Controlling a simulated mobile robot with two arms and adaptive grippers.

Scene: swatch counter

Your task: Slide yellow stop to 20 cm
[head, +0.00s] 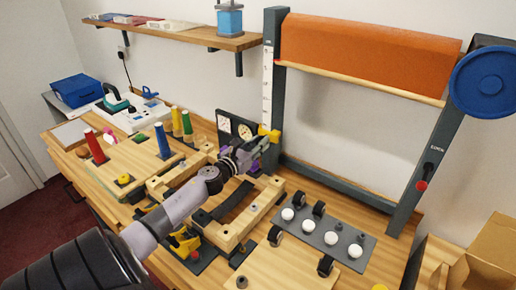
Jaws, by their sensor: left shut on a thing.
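The yellow stop (264,131) sits low on the dark upright post (278,60) at the left side of the roller frame. A white scale strip (266,85) with small marks runs up this post above the stop; its figures are too small to read. My left gripper (258,143) reaches in from the lower left and is shut on the yellow stop. Its fingers cover part of the stop. My right gripper is not in view.
An orange roll (365,52) hangs across the frame, with a blue disc (490,82) at its right end. A wooden frame (232,232) lies below my left arm. White knobs on a grey plate (326,240) stand to the right. A cardboard box (490,250) is at far right.

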